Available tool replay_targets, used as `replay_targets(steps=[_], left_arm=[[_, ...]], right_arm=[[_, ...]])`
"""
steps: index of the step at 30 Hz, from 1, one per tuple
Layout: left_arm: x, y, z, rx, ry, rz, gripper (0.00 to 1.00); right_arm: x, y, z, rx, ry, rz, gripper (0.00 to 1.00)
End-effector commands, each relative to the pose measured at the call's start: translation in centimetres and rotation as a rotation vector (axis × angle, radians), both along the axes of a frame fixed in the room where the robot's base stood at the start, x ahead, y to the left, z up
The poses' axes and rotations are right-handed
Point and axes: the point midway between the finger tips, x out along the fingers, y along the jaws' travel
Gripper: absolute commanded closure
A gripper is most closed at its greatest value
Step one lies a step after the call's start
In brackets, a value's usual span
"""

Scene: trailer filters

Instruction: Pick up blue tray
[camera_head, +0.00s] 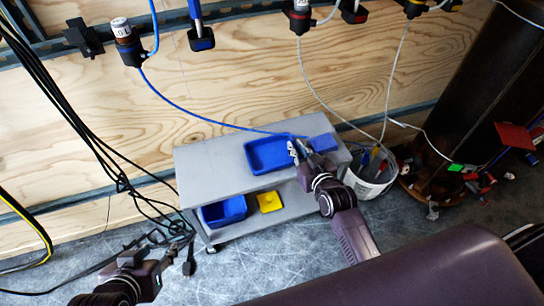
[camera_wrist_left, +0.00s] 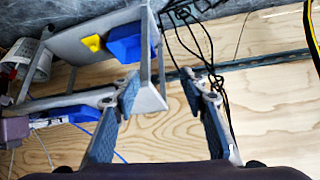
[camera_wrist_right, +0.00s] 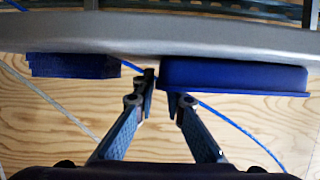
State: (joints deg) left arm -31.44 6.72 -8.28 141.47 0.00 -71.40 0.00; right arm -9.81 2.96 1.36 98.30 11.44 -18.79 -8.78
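The blue tray (camera_head: 270,154) lies on the grey cart top, and its side also shows in the right wrist view (camera_wrist_right: 235,78). My right gripper (camera_head: 296,150) is at the tray's right edge. In the right wrist view its fingertips (camera_wrist_right: 162,90) are fairly close together, one beside the tray's end and one in front of it. I cannot tell whether they grip the wall. My left gripper (camera_head: 180,248) is low at the left, away from the tray. The left wrist view shows its fingers (camera_wrist_left: 158,88) apart and empty.
The grey cart (camera_head: 215,165) has a blue bin (camera_head: 224,211) and a yellow item (camera_head: 269,202) on its lower shelf. Another blue item (camera_head: 323,142) sits right of the tray. A white bucket (camera_head: 370,180) stands beside the cart. Black cables (camera_head: 110,165) hang near my left gripper.

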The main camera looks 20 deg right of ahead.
Motion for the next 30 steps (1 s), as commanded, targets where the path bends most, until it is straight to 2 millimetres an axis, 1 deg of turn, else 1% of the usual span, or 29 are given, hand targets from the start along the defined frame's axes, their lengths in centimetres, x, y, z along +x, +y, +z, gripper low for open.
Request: replay_targets(steps=[3, 7, 14, 18, 30], left_arm=[[1.5, -0.5, 0.7, -0.015, -0.067, -0.005, 0.60], [2.2, -0.8, 1.4, -0.023, -0.105, -0.008, 0.60], [2.3, -0.8, 1.5, -0.024, -0.110, -0.008, 0.60], [2.3, -0.8, 1.5, -0.024, -0.109, -0.008, 0.60], [2.3, -0.8, 1.4, -0.024, -0.108, -0.008, 0.60]], right_arm=[[0.9, 0.0, -0.4, 0.000, -0.001, 0.000, 0.89], [1.3, 0.1, -0.5, 0.000, 0.000, 0.000, 0.89], [1.4, 0.0, -0.5, -0.001, 0.000, 0.000, 0.89], [1.3, 0.0, -0.5, -0.001, 0.000, 0.000, 1.00], [1.3, 0.0, -0.4, -0.001, 0.000, 0.000, 1.00]])
